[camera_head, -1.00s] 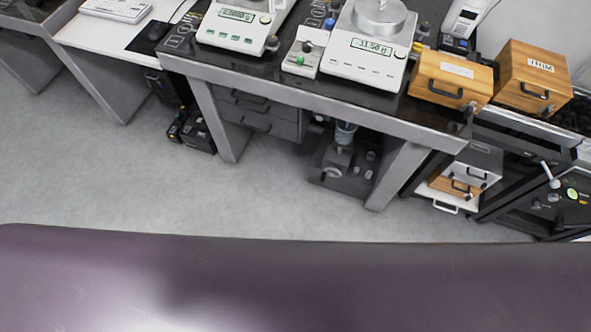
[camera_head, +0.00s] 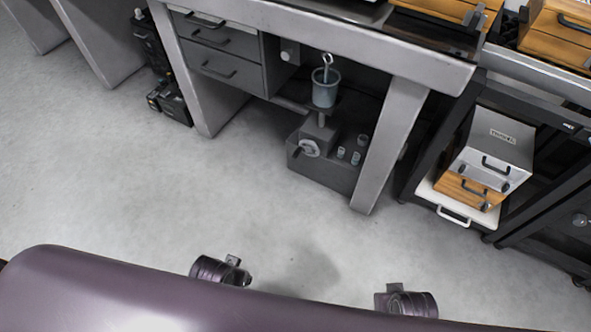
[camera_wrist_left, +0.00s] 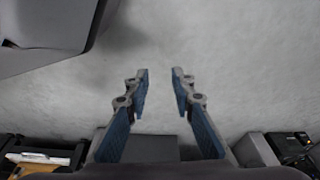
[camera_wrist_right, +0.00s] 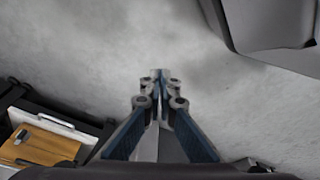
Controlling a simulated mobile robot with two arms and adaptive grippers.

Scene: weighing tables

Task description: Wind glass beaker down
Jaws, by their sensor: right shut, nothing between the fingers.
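A glass beaker (camera_head: 326,92) stands under the table in the head view. A metal hook shows above its rim. It sits on a small dark platform on a lift post, with a grey block and a round hand wheel (camera_head: 309,148) below. The lift stands on a dark box base (camera_head: 325,174). My left gripper (camera_wrist_left: 162,78) is open and empty over bare floor in the left wrist view. My right gripper (camera_wrist_right: 158,78) is shut and empty in the right wrist view. Neither gripper shows in the head view, and both are away from the lift.
Several small glass vessels (camera_head: 356,157) stand on the base. The table's leg (camera_head: 388,148) is to the right of the lift, and a drawer unit (camera_head: 220,52) is to the left. A rack with stacked boxes (camera_head: 490,150) stands further right. The floor (camera_head: 200,210) in front is clear.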

